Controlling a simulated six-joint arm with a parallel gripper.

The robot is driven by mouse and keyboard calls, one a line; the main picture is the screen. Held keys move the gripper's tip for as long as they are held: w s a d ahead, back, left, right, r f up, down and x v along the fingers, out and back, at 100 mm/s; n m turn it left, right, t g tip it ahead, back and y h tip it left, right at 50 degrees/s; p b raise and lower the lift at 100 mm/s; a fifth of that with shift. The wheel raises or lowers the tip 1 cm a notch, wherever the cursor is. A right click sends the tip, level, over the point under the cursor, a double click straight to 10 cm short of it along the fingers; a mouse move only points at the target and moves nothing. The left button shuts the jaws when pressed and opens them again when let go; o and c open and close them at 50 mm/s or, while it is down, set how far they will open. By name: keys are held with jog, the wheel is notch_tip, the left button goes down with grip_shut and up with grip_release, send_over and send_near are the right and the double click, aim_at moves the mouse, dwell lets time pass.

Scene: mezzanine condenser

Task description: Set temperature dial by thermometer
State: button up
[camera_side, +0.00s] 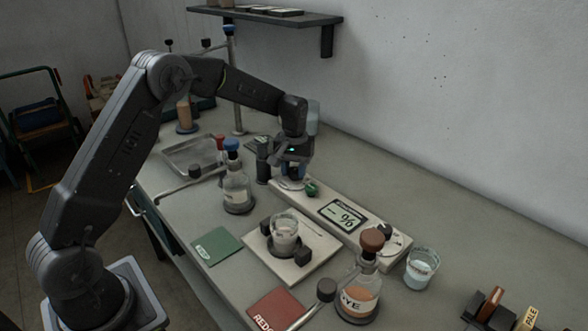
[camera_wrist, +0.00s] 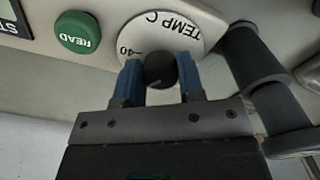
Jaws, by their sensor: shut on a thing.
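My gripper (camera_side: 291,172) is low over the far end of a long pale panel (camera_side: 325,203). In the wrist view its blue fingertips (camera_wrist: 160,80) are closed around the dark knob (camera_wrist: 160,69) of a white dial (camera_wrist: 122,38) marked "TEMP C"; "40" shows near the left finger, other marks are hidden. A green "READ" button (camera_wrist: 77,32) is beside the dial and shows in the side view (camera_side: 311,189). The panel's display (camera_side: 343,215) shows a dash and a percent sign. I cannot make out a thermometer for certain.
A beaker (camera_side: 285,234) stands on a pale plate (camera_side: 305,270) between dark blocks. A blue-topped bottle (camera_side: 236,190), a brown-stoppered bottle (camera_side: 362,290) and another beaker (camera_side: 421,268) stand nearby. Green (camera_side: 216,246) and red (camera_side: 275,310) cards lie in front. A dark cylinder (camera_wrist: 250,55) is close right of my gripper.

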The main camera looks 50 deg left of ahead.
aim_at(294, 169)
jog(key=shift+m, duration=0.6)
jog(key=o, duration=0.9)
notch_tip(294, 169, up, 14)
jog(key=shift+f, duration=0.1)
